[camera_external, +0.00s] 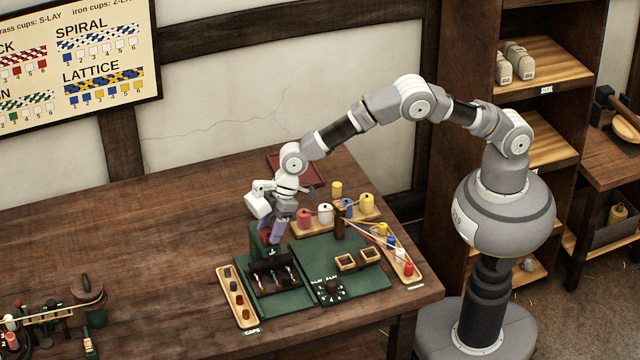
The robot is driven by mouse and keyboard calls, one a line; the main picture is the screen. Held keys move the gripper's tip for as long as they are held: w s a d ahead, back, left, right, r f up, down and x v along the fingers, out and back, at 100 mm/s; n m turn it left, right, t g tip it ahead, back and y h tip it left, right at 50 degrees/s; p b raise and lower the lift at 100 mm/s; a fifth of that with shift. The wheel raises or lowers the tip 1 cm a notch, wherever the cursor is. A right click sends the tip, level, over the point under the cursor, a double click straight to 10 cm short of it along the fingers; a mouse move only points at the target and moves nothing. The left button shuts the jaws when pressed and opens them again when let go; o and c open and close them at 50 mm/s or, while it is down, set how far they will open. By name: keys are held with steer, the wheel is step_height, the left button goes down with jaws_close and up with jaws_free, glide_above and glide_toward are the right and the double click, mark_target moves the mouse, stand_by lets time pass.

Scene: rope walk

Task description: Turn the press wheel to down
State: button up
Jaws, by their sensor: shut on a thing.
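The press (262,245) is a dark green stand at the back left of the green work mat (318,252). A small reddish-brown part at its top (265,232), which looks like the press wheel, is mostly hidden by my gripper. My gripper (276,236) points down with its purple-grey fingers at this part and is shut on it. The wheel's exact angle cannot be made out. A black fixture with several upright pieces (272,277) sits in front of the press.
A wooden tray marked caps (237,297) lies left of the mat. Coloured spools (325,213) stand behind it, and strands run from a wooden post (340,220) to a bobbin rack (400,262) at right. The table's middle left is clear.

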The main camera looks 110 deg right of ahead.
steer(key=m+h+p, duration=0.1)
steer(key=m, duration=0.1)
steer(key=m+h+p, duration=0.1)
steer(key=m+p, duration=0.1)
steer(key=m, duration=0.1)
steer(key=shift+a+r, duration=0.1)
steer(key=shift+a, duration=0.1)
steer(key=m+h, duration=0.1)
steer(key=m, duration=0.1)
steer(key=m+p, duration=0.1)
steer(key=m, duration=0.2)
steer(key=shift+h, duration=0.4)
steer(key=m+g, duration=0.1)
steer(key=m, duration=0.1)
steer(key=m+g+h, duration=0.1)
steer(key=m, duration=0.2)
steer(key=shift+w+a+b, duration=0.15)
steer(key=shift+b, duration=0.2)
steer(key=shift+w+m+g+h+b, duration=0.2)
steer(key=shift+m+g, duration=0.3)
steer(key=shift+m, duration=0.8)
steer(key=shift+s+m+g+h+b, duration=0.1)
steer(key=shift+m+g+b, duration=0.3)
steer(key=shift+m, duration=0.9)
steer(key=o, duration=1)
steer(key=shift+a, duration=0.1)
